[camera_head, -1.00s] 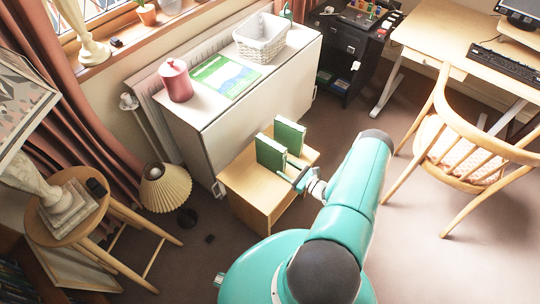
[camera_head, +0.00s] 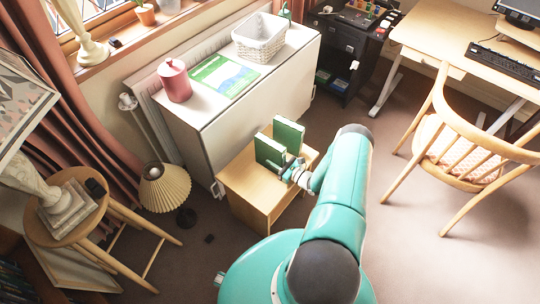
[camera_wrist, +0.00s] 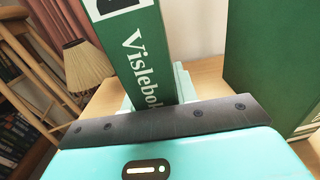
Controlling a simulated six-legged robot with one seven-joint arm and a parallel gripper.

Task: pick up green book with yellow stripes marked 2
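Two green books stand upright on a small wooden cabinet, a front one (camera_head: 269,150) and a back one (camera_head: 288,134). In the wrist view, a green spine (camera_wrist: 150,60) with white lettering "Vislebol" and a dark label at its top rises ahead of my gripper. Another green book (camera_wrist: 275,65) stands to the right. I see no yellow stripes or number 2. My gripper (camera_head: 291,166) is at the near edge of the books. Its teal fingers (camera_wrist: 155,95) appear spread on either side of the lettered spine. Whether they touch it is unclear.
The wooden cabinet top (camera_head: 240,178) bears the books. A white cabinet (camera_head: 225,130) behind it holds a pink jar (camera_head: 174,80), a flat green-and-blue book (camera_head: 224,76) and a white basket (camera_head: 260,38). A pleated lamp (camera_head: 165,187) stands left, a chair (camera_head: 470,150) right.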

